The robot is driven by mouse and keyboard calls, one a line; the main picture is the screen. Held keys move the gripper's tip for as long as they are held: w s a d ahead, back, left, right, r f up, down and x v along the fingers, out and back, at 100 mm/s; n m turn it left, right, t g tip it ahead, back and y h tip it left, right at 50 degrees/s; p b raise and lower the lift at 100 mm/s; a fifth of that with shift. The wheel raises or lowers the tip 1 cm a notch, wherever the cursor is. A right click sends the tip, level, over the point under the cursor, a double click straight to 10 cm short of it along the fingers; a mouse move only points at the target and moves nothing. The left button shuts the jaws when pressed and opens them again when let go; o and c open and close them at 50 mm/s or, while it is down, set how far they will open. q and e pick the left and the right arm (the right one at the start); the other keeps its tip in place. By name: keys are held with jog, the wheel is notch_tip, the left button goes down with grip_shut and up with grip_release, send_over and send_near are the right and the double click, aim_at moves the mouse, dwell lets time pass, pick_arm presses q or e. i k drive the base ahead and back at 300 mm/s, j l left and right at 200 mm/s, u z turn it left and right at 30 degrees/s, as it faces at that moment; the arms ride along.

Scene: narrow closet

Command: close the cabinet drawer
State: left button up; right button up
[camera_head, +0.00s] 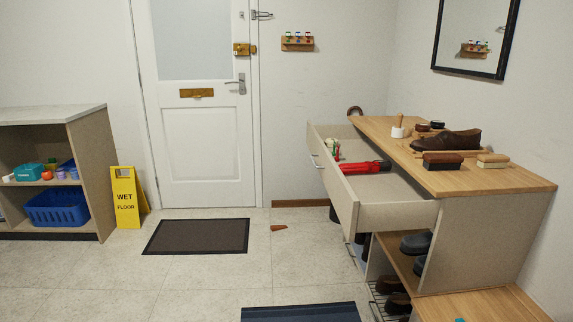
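The cabinet drawer (398,217) sticks far out to the left from the wooden-topped cabinet (492,222) on the right. A red flashlight-like object (364,167) and some small green and white items (336,151) lie inside it. Metal handles show on the drawer's left front, which faces away to the left. Neither of my grippers is in view.
Shoes and brushes (442,160) stand on the cabinet top. A shoe rack (388,299) is below the drawer. A yellow wet floor sign (127,196), an open shelf (84,166) and a dark doormat (196,236) are to the left. Floor left of the drawer is mostly clear.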

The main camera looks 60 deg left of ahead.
aim_at(393, 199)
jog(key=j+u, duration=0.1)
jog(key=u, duration=0.3)
jog(key=i+u, duration=0.15)
jog(key=u, duration=0.2)
jog(key=i+j+u, duration=0.1)
jog(key=u, duration=0.7)
jog(key=i+j, duration=0.5)
jog(key=i, duration=0.2)
jog(key=u, duration=0.05)
